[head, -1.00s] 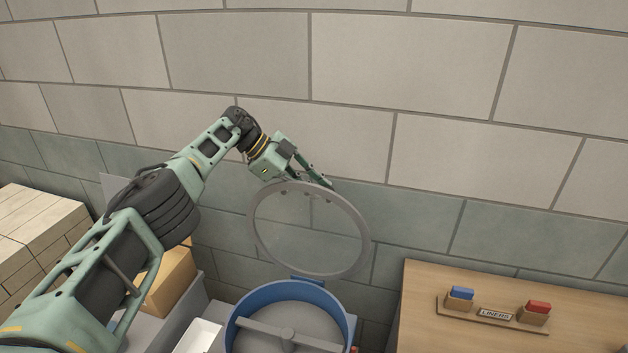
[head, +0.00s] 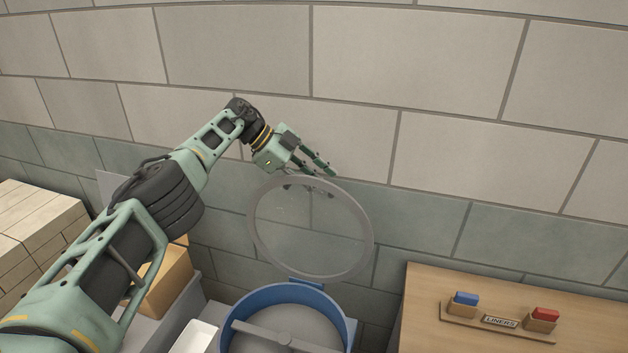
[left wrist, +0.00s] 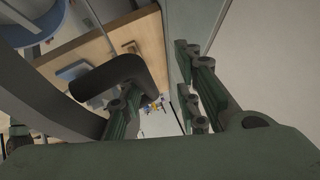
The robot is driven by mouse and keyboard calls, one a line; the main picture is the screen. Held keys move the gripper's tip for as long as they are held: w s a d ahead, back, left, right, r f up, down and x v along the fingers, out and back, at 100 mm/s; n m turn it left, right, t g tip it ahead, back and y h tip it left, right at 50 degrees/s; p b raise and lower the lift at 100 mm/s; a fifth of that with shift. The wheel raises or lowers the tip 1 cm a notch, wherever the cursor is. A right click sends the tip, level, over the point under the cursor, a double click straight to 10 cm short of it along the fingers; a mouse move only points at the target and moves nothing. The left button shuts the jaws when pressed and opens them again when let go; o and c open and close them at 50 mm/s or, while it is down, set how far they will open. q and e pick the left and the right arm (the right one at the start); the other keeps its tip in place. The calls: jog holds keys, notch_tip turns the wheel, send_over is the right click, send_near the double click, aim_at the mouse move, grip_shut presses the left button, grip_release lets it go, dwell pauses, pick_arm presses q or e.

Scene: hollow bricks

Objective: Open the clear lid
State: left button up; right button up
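The clear lid (head: 312,230), a round see-through disc with a grey rim, stands raised, nearly upright, above the back of the blue round drum (head: 340,302). The drum's mouth is uncovered, with a grey bar across it. My left gripper (head: 322,175) is at the lid's top edge, partly behind it, with its fingers spread apart. In the left wrist view the lid's grey rim (left wrist: 50,95) curves at the left, and a dark bent bar (left wrist: 122,75) passes beside one finger of the left gripper (left wrist: 160,90). Whether they touch is unclear. My right gripper is out of view.
A wooden table (head: 425,300) at right bears a liners holder (head: 490,318) with a blue and a red piece. Pale blocks (head: 35,220) and a tan box (head: 165,285) are at left. A block wall (head: 450,150) stands close behind.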

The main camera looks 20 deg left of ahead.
pick_arm(q)
jog(key=shift+o, duration=0.3)
jog(key=shift+w+d+f, duration=0.1)
jog(key=shift+w+f, duration=0.5)
jog(key=shift+f, duration=0.2)
jog(key=v, duration=1.2)
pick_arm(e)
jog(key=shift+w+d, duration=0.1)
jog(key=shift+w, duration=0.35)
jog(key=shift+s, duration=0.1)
